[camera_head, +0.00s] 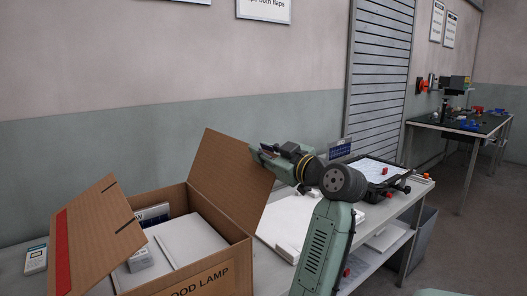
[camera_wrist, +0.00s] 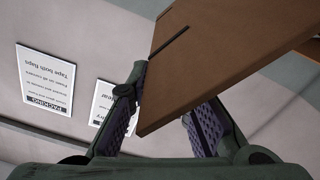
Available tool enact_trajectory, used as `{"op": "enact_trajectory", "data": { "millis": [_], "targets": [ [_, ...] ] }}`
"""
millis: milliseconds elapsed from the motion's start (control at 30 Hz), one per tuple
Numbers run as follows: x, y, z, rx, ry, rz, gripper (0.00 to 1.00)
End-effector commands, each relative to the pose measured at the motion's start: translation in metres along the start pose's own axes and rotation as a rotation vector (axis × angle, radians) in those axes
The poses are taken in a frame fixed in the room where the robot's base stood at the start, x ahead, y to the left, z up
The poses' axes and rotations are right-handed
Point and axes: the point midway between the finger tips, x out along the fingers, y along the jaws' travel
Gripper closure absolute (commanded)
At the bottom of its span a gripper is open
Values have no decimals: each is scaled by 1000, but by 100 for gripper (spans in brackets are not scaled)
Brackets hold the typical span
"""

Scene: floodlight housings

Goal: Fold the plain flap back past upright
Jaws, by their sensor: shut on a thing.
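An open cardboard box (camera_head: 222,278) stands on the table in the head view, marked with "OOD LAMP" lettering. Its plain flap (camera_head: 228,172) stands raised along the right side, roughly upright; its exact lean is hard to tell. The other flap (camera_head: 95,235), with a red strip, is raised on the left. My gripper (camera_head: 264,153) is at the plain flap's upper right corner. In the wrist view, the plain flap (camera_wrist: 205,60) passes between the two fingers of my gripper (camera_wrist: 166,118), which is shut on its edge. Part of the fingers is hidden in the head view.
Inside the box are a white panel (camera_head: 186,243) and small labelled boxes (camera_head: 151,215). A small labelled box (camera_head: 36,259) is at left. The wall stands behind.

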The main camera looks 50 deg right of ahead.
Motion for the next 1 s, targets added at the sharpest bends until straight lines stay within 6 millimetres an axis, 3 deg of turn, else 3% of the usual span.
{"op": "enact_trajectory", "data": {
  "millis": [33,100,467,800,1000],
  "targets": [
    [2,-4,9,6,-16,-14,80],
    [2,-4,9,6,-16,-14,76],
    [-8,-2,4,2,-9,-8,76],
    [-77,-1,5,2,-10,-6,76],
    [-109,-1,5,4,-12,-7,76]
  ]
}}
